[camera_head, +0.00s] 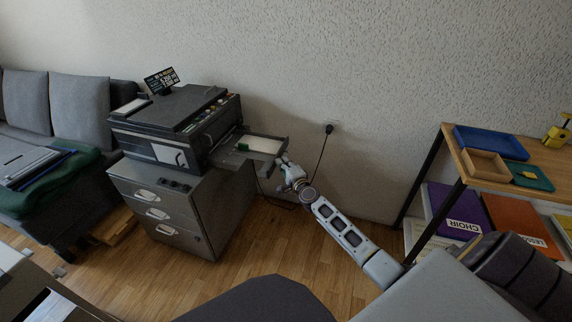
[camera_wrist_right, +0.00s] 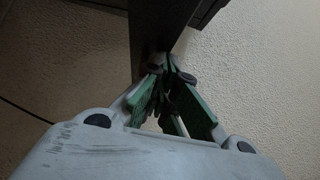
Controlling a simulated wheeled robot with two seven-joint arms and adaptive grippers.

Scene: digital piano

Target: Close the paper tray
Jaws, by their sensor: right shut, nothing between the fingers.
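The paper tray (camera_head: 262,145) sticks out from the right side of the dark grey printer (camera_head: 180,125), with white paper and a small green item on it. The printer stands on a grey drawer cabinet. My right gripper (camera_head: 281,162) is at the tray's outer end. In the right wrist view its green-padded fingers (camera_wrist_right: 168,68) are closed together against or very near the dark tray edge (camera_wrist_right: 158,25); exact contact is hard to tell. Nothing shows between the fingers. My left gripper is in neither view.
A wooden shelf unit (camera_head: 449,140) with a blue tray (camera_head: 490,141) and coloured folders stands at the right. A grey sofa (camera_head: 78,105) is at the left. A cable hangs from a wall socket (camera_head: 329,128) behind my right arm. Wood floor is open before the cabinet.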

